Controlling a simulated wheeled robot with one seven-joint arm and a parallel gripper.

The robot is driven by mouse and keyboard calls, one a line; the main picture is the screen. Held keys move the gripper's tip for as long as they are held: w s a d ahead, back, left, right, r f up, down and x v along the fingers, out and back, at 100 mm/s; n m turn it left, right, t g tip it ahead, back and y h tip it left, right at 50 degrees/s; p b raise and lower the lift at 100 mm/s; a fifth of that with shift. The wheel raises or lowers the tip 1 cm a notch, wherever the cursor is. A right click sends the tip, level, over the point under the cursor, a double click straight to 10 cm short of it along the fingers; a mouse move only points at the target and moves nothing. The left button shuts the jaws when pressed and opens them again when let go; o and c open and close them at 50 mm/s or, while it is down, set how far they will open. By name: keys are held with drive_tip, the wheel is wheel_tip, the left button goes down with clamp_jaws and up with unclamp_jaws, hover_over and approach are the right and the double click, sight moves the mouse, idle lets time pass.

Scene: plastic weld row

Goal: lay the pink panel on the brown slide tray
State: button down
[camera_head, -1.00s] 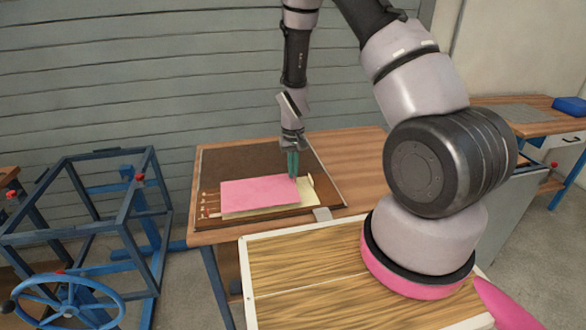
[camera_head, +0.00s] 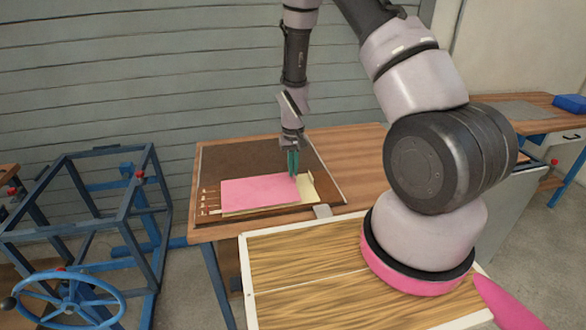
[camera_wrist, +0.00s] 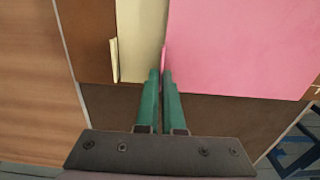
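The pink panel (camera_head: 258,191) is a flat rectangle over the dark brown slide tray (camera_head: 233,156), overlapping a cream panel (camera_head: 307,188). In the wrist view the pink panel (camera_wrist: 240,50) fills the upper right, with the cream panel (camera_wrist: 140,35) to its left. My gripper (camera_head: 293,172) points down at the pink panel's right edge. In the wrist view its green fingers (camera_wrist: 161,73) are close together, with a thin upright pink tab at the panel's edge between the tips. I cannot tell whether the panel lies flat or is slightly raised.
Small pegs (camera_head: 208,201) line the tray's left side. A wooden board with a white rim (camera_head: 246,285) stands in front of the table (camera_head: 358,155). A blue frame with a handwheel (camera_head: 68,300) is at left. Bare wood is free right of the tray.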

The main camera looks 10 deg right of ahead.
drive_tip(key=shift+f, duration=0.55)
idle(0.9)
drive_tip(key=c, duration=1)
unclamp_jaws()
drive_tip(key=shift+o, duration=0.2)
drive_tip(key=o, duration=0.4)
drive_tip(key=shift+r, duration=0.1)
drive_tip(key=shift+r, duration=3.4)
